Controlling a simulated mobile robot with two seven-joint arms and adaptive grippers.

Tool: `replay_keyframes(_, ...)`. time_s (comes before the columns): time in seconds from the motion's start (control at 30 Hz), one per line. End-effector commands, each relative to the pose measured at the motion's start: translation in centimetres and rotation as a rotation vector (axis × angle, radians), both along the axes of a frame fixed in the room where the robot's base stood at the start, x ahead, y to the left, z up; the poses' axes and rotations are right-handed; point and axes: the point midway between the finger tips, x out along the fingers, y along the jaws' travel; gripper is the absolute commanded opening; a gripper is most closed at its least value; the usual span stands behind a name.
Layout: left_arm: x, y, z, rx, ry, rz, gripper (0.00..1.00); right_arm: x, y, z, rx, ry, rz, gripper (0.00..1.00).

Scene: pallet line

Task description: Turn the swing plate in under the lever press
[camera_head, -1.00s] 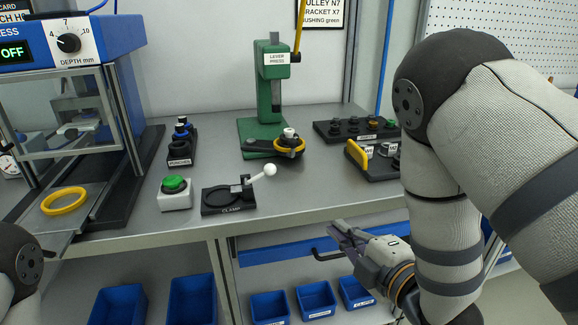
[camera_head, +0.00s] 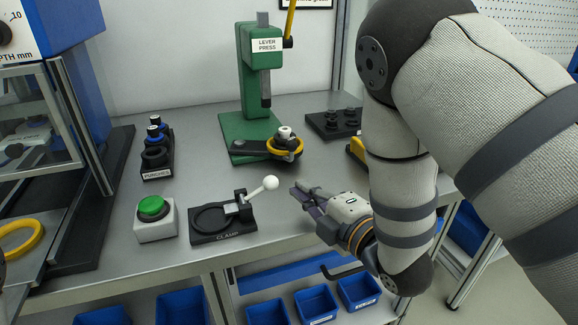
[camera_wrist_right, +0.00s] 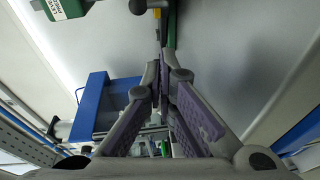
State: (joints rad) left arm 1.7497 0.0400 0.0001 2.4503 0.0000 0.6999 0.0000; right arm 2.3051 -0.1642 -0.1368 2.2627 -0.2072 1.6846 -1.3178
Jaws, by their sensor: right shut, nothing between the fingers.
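The green lever press (camera_head: 254,90) stands at the back middle of the bench, its ram hanging over its green base. The swing plate (camera_head: 252,148) is a dark arm at the front of the base. Its right end carries a yellow ring (camera_head: 285,149) with a grey knobbed part (camera_head: 285,133) in it, to the right of the ram, out from under it. My right gripper (camera_head: 303,192) is shut and empty, in front of the swing plate and right of the clamp. Its fingers also show in the right wrist view (camera_wrist_right: 163,85). My left gripper is not in view.
The clamp (camera_head: 212,222) with a white-knobbed lever stands at the front edge. Left of it is a green button box (camera_head: 154,219), with the punches rack (camera_head: 155,158) behind. A dark rack (camera_head: 335,122) stands right of the press. My right arm hides the bench's right side.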

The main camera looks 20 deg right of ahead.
Motion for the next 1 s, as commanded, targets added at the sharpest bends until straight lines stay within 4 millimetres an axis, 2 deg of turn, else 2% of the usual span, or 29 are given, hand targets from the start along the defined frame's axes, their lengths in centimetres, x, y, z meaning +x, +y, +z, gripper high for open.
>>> replay_keyframes(0.33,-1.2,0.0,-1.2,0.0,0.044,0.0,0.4,7.3,2.0,-1.1,0.001,0.004,0.001,0.0)
replay_keyframes(0.5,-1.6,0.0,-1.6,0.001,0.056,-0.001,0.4,9.6,0.6,-1.4,0.002,0.004,-0.002,0.0)
replay_keyframes(0.7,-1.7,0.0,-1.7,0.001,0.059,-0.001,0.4,10.6,0.0,-1.3,0.0,0.002,0.0,0.0)
replay_keyframes(1.0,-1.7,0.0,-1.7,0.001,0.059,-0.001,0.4,10.6,-0.1,-1.3,0.0,0.001,-0.001,0.0)
